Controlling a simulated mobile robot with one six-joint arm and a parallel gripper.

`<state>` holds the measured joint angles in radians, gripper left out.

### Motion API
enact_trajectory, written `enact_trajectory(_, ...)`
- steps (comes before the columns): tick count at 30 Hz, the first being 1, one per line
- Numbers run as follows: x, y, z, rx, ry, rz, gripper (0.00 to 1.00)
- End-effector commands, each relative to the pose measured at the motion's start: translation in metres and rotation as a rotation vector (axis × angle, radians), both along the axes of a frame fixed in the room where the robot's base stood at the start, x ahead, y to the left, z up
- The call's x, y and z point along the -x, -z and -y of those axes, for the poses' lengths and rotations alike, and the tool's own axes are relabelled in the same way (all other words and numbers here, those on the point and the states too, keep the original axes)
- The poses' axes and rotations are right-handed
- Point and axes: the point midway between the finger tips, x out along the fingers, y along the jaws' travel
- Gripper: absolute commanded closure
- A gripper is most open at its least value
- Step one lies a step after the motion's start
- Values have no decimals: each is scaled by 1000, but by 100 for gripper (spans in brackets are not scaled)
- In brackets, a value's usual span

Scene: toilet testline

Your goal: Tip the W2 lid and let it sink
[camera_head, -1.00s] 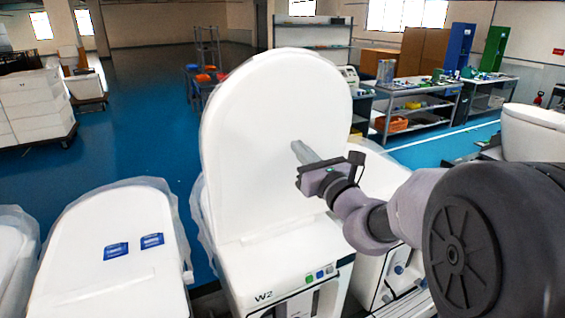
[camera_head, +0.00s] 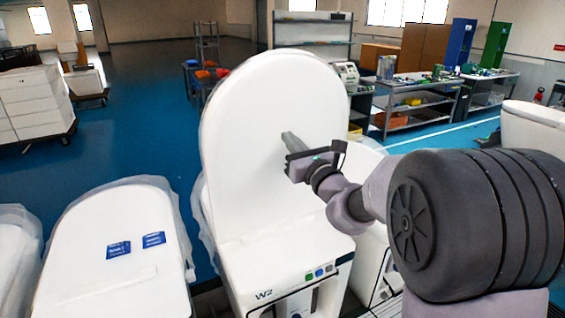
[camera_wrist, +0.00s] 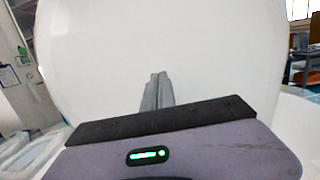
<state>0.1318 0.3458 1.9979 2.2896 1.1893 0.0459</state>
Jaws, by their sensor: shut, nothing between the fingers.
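The white W2 lid (camera_head: 255,120) stands upright at the back of the W2 toilet (camera_head: 285,265) in the head view, with its broad face toward me. My gripper (camera_head: 287,137) is shut and empty, its fingertips in front of the lid's right half at about mid-height. Whether the tips touch the lid cannot be told. In the wrist view the lid (camera_wrist: 95,60) fills most of the picture behind my closed fingers (camera_wrist: 157,80). My gripper hides a small part of the lid's face and lower right edge.
A toilet with a closed lid (camera_head: 110,245) and blue labels stands to the left. Another white toilet (camera_head: 535,130) stands at the far right. Shelves and a workbench (camera_head: 420,100) stand behind on the right. The blue floor (camera_head: 140,130) is open at the back left.

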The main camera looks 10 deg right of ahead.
Motion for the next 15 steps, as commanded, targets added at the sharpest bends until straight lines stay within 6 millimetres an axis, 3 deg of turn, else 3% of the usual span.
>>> enact_trajectory(15,-24,-5,-8,0,-1,0,100)
